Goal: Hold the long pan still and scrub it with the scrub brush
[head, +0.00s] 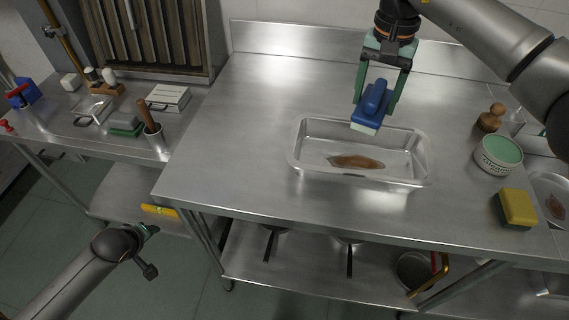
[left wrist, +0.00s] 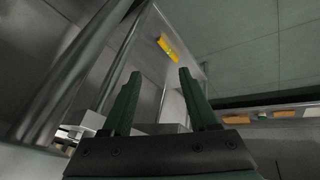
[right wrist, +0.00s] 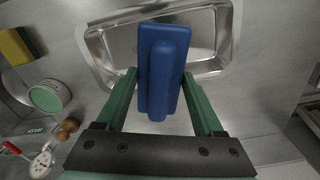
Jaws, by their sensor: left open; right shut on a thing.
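The long pan (head: 422,170) is a shallow rectangular metal pan on the steel table, with a brown stain (head: 356,161) on its floor. The pan also shows in the right wrist view (right wrist: 101,52). My right gripper (head: 373,112) is shut on the blue scrub brush (head: 376,97), whose pale bristles point down. It holds the brush above the pan's far side, apart from the stain. In the right wrist view the brush (right wrist: 163,60) lies between the fingers and hides part of the pan. My left gripper (left wrist: 157,90) is open and empty, low in front of the tables and away from the pan.
Right of the pan stand a green-topped tub (head: 499,154), a yellow sponge (head: 516,208) and a wooden-knobbed brush (head: 491,119). A side table (head: 60,128) at left holds several small items. The steel table (head: 235,130) is bare left of the pan.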

